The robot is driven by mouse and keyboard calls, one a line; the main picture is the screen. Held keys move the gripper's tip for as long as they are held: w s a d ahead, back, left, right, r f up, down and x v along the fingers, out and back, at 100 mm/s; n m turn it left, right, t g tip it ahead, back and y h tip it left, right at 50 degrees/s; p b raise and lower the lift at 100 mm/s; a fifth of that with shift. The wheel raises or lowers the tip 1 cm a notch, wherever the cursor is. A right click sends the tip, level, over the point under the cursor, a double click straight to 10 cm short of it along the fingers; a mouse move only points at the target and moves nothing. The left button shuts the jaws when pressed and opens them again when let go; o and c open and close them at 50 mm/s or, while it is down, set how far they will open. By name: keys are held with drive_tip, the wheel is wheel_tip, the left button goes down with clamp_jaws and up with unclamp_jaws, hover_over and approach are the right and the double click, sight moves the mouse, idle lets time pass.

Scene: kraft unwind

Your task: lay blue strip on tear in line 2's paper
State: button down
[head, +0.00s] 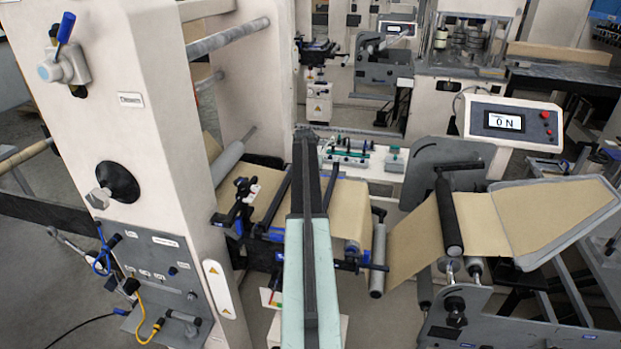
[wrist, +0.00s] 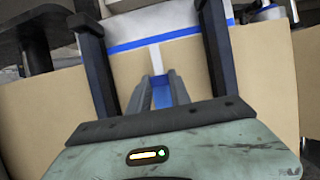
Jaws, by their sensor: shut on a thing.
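In the wrist view, my gripper (wrist: 160,82) points at tan paper (wrist: 265,85). A small blue piece, which looks like the blue strip (wrist: 161,97), shows between its narrow grey fingers. Beyond it are a pale vertical band (wrist: 155,58) and a blue line (wrist: 168,38) across a white surface. I cannot tell whether the pale band is the tear, nor whether the strip touches the paper. In the head view, the tan paper (head: 349,212) runs beside my arm, which hides the gripper and strip.
A cream machine column (head: 135,130) stands left of my arm. To the right are a dark roller (head: 447,215), a grey roller (head: 378,260) and more paper (head: 545,212). A display (head: 510,122) reads 0 N.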

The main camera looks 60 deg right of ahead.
drive_tip(key=shift+f, duration=0.2)
idle(0.4)
drive_tip(key=c, duration=1.1)
unclamp_jaws()
drive_tip(key=shift+r, duration=0.1)
drive_tip(key=w+p+v, duration=0.1)
drive_tip(key=p+v, duration=0.6)
drive_tip(key=shift+s+a+r, duration=0.25)
drive_tip(key=shift+s+r, duration=0.05)
drive_tip(key=shift+s, duration=0.2)
drive_tip(key=shift+f, duration=0.1)
